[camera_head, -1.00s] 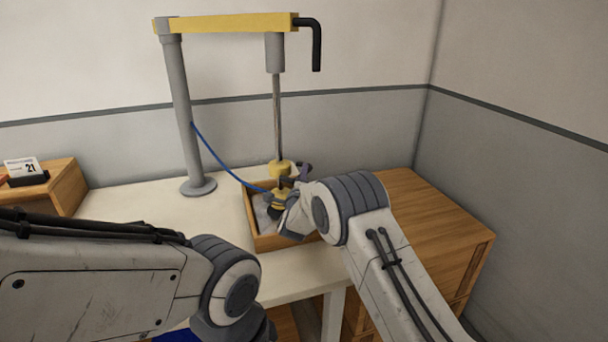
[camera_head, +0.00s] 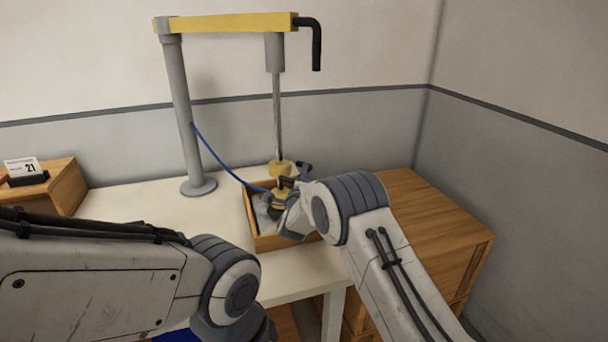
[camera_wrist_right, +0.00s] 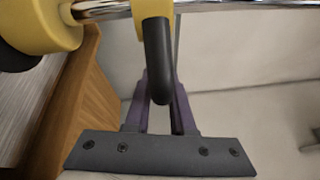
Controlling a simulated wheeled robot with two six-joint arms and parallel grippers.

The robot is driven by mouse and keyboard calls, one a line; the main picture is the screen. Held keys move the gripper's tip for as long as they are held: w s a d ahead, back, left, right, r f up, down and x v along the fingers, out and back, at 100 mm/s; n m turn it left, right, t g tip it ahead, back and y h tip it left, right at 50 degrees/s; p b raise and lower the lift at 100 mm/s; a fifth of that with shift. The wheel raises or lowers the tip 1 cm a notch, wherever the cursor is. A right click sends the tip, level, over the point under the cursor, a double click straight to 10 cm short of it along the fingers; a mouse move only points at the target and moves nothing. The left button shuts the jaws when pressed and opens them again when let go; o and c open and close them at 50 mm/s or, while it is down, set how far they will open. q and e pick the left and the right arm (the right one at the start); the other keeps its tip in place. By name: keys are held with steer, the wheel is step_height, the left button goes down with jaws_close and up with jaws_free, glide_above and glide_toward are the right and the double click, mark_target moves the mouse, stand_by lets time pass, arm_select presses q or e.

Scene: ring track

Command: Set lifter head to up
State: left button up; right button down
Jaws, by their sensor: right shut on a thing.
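The lifter head (camera_head: 283,194) is yellow with a dark pad below, on a metal rod (camera_head: 277,115) hanging from a yellow beam (camera_head: 230,24). It hangs low, inside or just over a wooden box. Its black handle (camera_wrist_right: 159,60) shows in the right wrist view between the purple fingers of my right gripper (camera_wrist_right: 162,112), which is shut on it. In the head view the fingers are partly hidden by the wrist. My left arm is at lower left; its gripper is out of view.
The wooden box (camera_head: 252,225) on the white table (camera_head: 220,215) holds something grey. A grey post (camera_head: 181,120) stands at the back, joined to the head by a blue hose (camera_head: 225,168). A wooden cabinet (camera_head: 440,220) is at right, a calendar (camera_head: 23,170) at left.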

stand_by(0.5)
step_height(320, 180, up, 19)
steer(key=p, duration=0.2)
stand_by(0.4)
steer(key=c, duration=0.8)
jaws_free()
steer(key=shift+f, duration=0.15)
steer(key=shift+o, duration=0.2)
steer(key=shift+s, duration=0.1)
